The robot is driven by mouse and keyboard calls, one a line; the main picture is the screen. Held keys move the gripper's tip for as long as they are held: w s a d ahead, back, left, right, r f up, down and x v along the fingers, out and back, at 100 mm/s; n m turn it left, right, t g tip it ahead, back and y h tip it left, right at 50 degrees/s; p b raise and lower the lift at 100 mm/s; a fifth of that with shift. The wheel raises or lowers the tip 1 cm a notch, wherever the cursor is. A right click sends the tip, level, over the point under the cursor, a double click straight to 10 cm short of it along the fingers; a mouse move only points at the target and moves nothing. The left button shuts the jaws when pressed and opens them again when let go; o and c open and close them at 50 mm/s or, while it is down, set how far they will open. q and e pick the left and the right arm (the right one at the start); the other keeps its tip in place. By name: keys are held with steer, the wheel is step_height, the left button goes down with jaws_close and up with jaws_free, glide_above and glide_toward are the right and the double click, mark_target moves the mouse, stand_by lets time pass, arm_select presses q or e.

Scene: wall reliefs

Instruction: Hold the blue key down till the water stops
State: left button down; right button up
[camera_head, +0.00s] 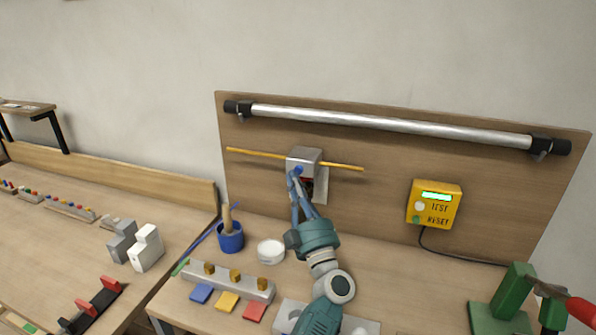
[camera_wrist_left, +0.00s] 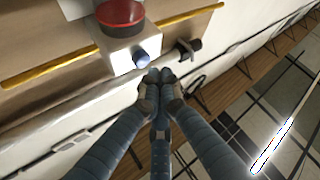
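A grey box (camera_head: 304,158) is fixed to the wooden wall board. In the left wrist view it is pale, with a small blue round key (camera_wrist_left: 142,60) on its face and a red round part (camera_wrist_left: 120,13) beside it. My left gripper (camera_head: 296,171) reaches up to the box. Its fingertips (camera_wrist_left: 159,75) are together, with nothing seen between them, close to the blue key. I cannot tell whether they touch it. A flat blue square (camera_head: 201,293) lies on the table by a yellow and a red one. No water shows. My right gripper is not in view.
A yellow rod (camera_head: 253,153) runs sideways at the box. A metal pipe (camera_head: 390,121) spans the board above. A yellow TEST/RESET box (camera_head: 433,204) is at right. A blue cup (camera_head: 231,238) and a white bowl (camera_head: 271,251) stand near my left arm. Green blocks (camera_head: 514,289) stand at lower right.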

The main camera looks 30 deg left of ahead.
arm_select(q)
steer(key=s+p, duration=0.1)
steer(key=s, duration=0.1)
steer(key=s+d+p, duration=0.1)
steer(key=s, duration=0.1)
steer(key=shift+s+d+f, duration=0.1)
steer(key=shift+s+d, duration=0.1)
steer(key=shift+s, duration=0.2)
steer(key=shift+f, duration=0.1)
